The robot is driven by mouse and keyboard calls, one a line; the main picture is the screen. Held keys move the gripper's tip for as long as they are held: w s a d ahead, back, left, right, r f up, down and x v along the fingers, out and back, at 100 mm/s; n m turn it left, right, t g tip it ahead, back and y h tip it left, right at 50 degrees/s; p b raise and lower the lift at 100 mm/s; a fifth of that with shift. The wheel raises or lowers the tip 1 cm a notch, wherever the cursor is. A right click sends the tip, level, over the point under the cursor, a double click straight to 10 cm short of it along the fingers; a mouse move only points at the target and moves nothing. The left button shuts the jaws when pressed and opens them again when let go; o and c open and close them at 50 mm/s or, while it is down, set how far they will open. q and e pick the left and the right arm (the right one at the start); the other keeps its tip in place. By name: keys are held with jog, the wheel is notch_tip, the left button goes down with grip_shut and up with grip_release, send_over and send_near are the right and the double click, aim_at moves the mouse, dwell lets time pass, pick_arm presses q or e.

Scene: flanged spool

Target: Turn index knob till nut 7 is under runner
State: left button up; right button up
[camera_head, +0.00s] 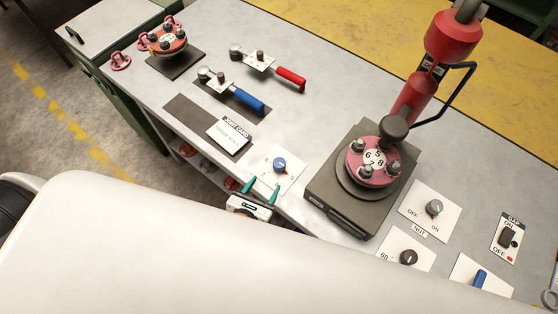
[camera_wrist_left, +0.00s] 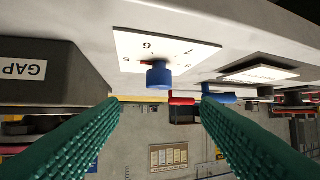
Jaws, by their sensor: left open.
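The blue index knob (camera_head: 279,164) sits on a white numbered plate (camera_head: 291,157) near the bench's front edge. My left gripper (camera_head: 262,188) has green fingers, open and empty, just short of the knob. In the left wrist view the knob (camera_wrist_left: 159,77) stands beyond the fingertips, between their lines and apart from both. A red mark shows beside it; which number it points at is unclear. The pink flanged spool (camera_head: 372,175) sits on a dark fixture, its middle numbered 5 to 8, with several dark nuts. The red runner (camera_head: 408,95) ends in a dark head (camera_head: 394,128) over its far edge. My right gripper is out of view.
Toggle clamps with blue (camera_head: 250,102) and red (camera_head: 291,80) handles and a joint card (camera_head: 229,134) lie behind the knob. A second pink flange (camera_head: 167,40) stands at the back left. Switch plates (camera_head: 430,209) lie right of the dark fixture base (camera_head: 328,205).

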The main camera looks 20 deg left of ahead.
aim_at(278, 165)
pick_arm(q)
jog(key=p+x, duration=0.1)
jog(key=x, duration=1)
jog(key=shift+w+d, duration=0.1)
jog(key=shift+w, duration=0.25)
jog(key=c, duration=1)
jog(key=shift+f, duration=0.1)
